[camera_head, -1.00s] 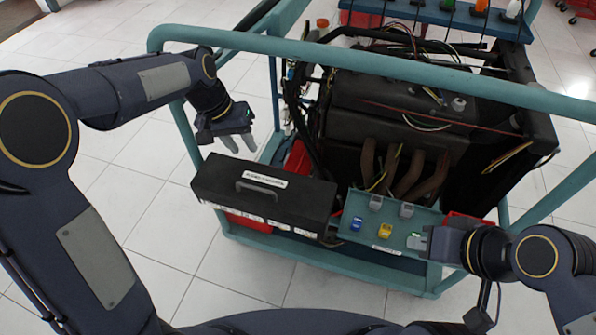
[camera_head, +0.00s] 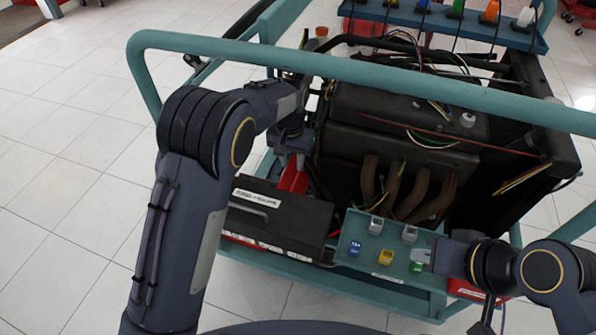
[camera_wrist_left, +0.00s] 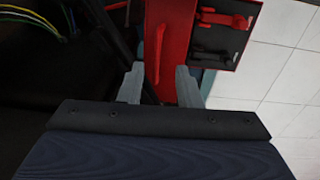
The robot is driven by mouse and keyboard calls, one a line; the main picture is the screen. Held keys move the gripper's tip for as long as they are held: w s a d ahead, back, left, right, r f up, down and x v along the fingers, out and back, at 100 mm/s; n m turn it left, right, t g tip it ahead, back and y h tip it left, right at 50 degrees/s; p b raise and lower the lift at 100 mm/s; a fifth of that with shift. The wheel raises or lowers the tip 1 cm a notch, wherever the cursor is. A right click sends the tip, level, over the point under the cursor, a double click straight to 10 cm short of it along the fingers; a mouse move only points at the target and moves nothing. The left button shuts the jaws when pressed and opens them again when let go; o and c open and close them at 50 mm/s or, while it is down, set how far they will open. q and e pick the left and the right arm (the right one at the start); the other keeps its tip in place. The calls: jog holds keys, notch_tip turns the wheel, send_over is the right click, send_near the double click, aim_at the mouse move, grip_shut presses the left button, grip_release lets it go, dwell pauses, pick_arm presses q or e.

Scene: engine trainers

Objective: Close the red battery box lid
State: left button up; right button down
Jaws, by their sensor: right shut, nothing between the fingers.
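The red battery box lid (camera_head: 293,176) stands raised behind a black box in the head view. In the left wrist view the red lid (camera_wrist_left: 171,45) is a long panel with a raised rib, beside an open compartment (camera_wrist_left: 222,32) holding red and black clamp-like parts. My left gripper (camera_head: 290,156) is over the lid, and its fingers are partly hidden in the head view. In the left wrist view its two grey fingers (camera_wrist_left: 160,80) are apart, with the red panel between or just beyond them; contact cannot be told. My right gripper (camera_head: 424,258) is shut and empty at the teal panel.
A black box (camera_head: 290,214) with a handle stands in front of the lid. The teal panel (camera_head: 352,232) carries small coloured blocks. A teal frame rail (camera_head: 400,82) crosses above the dark engine (camera_head: 400,135). Open floor lies to the left.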

aim_at(295, 182)
pick_arm(q)
jog(key=f, duration=0.2)
jog(key=f+b, duration=0.1)
jog(key=f, duration=0.2)
jog(key=f+b, duration=0.1)
jog(key=f, duration=0.2)
jog(key=shift+w+d+f, duration=0.25)
jog(key=shift+w+d, duration=0.05)
jog(key=shift+d, duration=0.05)
grip_shut()
jog(key=shift+r, duration=0.1)
